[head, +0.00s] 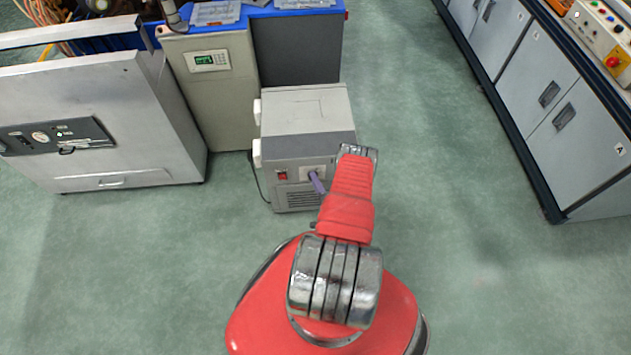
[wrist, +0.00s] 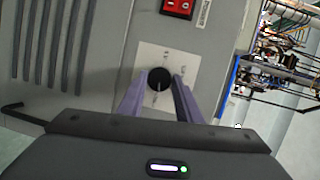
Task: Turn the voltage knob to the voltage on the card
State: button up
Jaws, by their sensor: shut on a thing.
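The voltage knob (wrist: 159,80) is a round black knob with a light pointer line, on a white dial plate (wrist: 148,57) with small marks too blurred to read. My gripper (wrist: 160,88) has its purple fingers on either side of the knob, shut on it. In the head view my gripper (head: 317,182) reaches the front of the grey power unit (head: 303,110), and the knob is hidden there. The card with the voltage cannot be made out in either view.
A red switch (wrist: 178,7) sits beside the dial plate, with vent slots (wrist: 50,50) on the other side. A beige cabinet with a green display (head: 206,60) stands behind the unit. A grey machine (head: 100,130) stands at left, cabinets (head: 545,95) at right. Green floor between is clear.

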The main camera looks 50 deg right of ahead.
jog(key=shift+s+f+m+t, duration=0.15)
jog(key=shift+f+m+t, duration=0.15)
jog(key=shift+m, duration=0.9)
jog(key=shift+a, duration=0.1)
jog(key=o, duration=1)
jog(key=shift+o, duration=0.2)
jog(key=shift+r, duration=0.1)
jog(key=shift+r, duration=0.15)
